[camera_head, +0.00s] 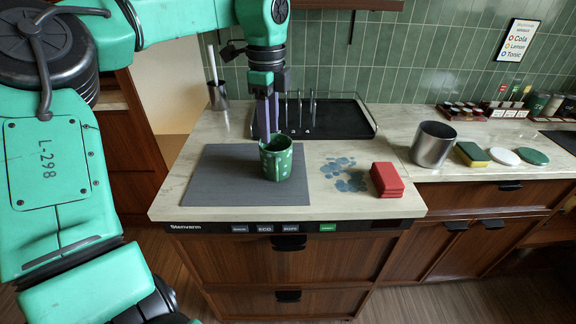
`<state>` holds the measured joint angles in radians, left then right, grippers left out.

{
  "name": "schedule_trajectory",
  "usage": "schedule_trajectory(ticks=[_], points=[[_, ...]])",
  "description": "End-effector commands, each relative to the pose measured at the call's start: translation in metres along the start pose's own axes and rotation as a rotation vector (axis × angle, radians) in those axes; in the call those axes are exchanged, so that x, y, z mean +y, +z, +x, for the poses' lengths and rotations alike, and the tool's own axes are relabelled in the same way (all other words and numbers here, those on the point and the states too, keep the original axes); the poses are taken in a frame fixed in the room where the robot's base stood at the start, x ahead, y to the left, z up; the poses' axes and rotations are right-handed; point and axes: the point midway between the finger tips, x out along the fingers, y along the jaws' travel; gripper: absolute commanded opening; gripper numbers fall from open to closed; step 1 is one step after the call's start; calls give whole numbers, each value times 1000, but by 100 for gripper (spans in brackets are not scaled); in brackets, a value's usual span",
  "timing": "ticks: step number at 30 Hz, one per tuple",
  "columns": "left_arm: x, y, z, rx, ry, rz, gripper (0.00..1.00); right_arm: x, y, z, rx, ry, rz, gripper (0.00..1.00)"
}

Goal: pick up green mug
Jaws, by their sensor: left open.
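The green mug (283,167) with pale spots stands upright on the grey mat (215,178), near the mat's right side. My left gripper (266,138) points down from above, with its fingers open. Its fingertips are at the mug's rim in the picture. The lower ends of the fingers are partly hidden, so I cannot tell whether they are inside the mug or behind it. My right gripper is not in view.
A black rack tray (345,123) stands behind the mug. Blue stains (345,175) mark the counter to the right, with a red block (386,180) beyond. A metal cup (432,145), a sponge (471,154) and two discs (504,156) stand farther right.

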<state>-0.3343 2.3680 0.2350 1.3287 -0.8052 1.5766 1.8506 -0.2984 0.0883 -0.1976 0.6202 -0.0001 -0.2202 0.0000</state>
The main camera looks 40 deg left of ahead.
Motion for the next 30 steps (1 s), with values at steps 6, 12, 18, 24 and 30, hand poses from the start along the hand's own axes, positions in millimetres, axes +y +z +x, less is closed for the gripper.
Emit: schedule_trajectory(ticks=[6, 12, 18, 24, 30], points=[[0, -1, 50, 4, 3, 2, 40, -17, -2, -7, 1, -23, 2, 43], [-1, 1, 76, 6, 2, 1, 40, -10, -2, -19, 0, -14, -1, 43], [-2, 3, 110, 5, -1, 0, 40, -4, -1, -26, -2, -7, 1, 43], [-3, 3, 113, 5, -4, 0, 40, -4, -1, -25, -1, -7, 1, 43], [-3, 3, 112, 5, -3, 0, 0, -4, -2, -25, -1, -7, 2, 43]])
